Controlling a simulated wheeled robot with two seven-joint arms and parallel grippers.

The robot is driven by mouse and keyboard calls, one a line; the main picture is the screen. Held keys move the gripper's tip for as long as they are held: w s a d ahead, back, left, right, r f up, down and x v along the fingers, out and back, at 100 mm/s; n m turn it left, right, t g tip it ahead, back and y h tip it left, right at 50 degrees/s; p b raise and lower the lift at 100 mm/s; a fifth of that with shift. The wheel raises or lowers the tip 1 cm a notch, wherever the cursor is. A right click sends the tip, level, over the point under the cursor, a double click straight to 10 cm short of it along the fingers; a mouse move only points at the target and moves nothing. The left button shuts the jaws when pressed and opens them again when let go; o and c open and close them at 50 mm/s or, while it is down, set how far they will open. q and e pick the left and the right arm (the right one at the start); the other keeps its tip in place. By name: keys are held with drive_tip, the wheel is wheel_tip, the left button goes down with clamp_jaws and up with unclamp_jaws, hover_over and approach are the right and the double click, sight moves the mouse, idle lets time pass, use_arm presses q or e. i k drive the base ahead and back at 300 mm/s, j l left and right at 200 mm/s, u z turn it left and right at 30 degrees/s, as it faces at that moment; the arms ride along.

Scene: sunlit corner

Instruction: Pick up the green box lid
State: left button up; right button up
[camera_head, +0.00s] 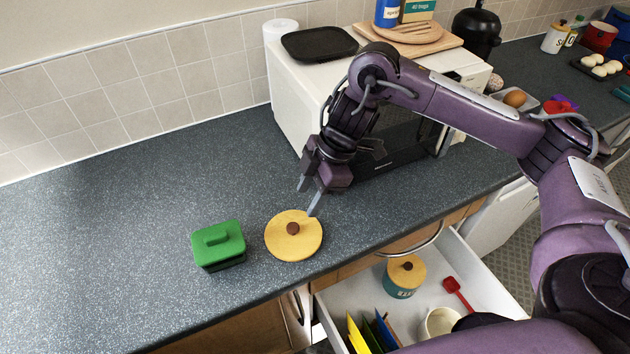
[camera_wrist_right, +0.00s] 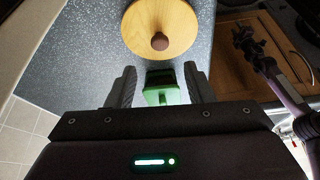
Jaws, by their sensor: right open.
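The green box lid (camera_head: 218,236), with a raised bar handle, sits on a small darker box (camera_head: 222,262) on the counter. In the right wrist view the green lid (camera_wrist_right: 162,94) shows between the two fingers but beyond them. My right gripper (camera_head: 308,197) is open and empty, above the counter to the right of the box, pointing down and apart from the lid. An arm with a dark gripper (camera_wrist_right: 243,38), seemingly my left one, shows small at the right of the wrist view; its jaws are too unclear to read.
A round wooden lid (camera_head: 293,236) with a brown knob lies just right of the green box, near the right fingers. A white microwave (camera_head: 290,95) stands behind the arm. An open drawer (camera_head: 480,275) holds a jar and utensils. The counter's left side is clear.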

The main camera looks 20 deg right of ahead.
sight(218, 243)
drive_tip(key=k, duration=2)
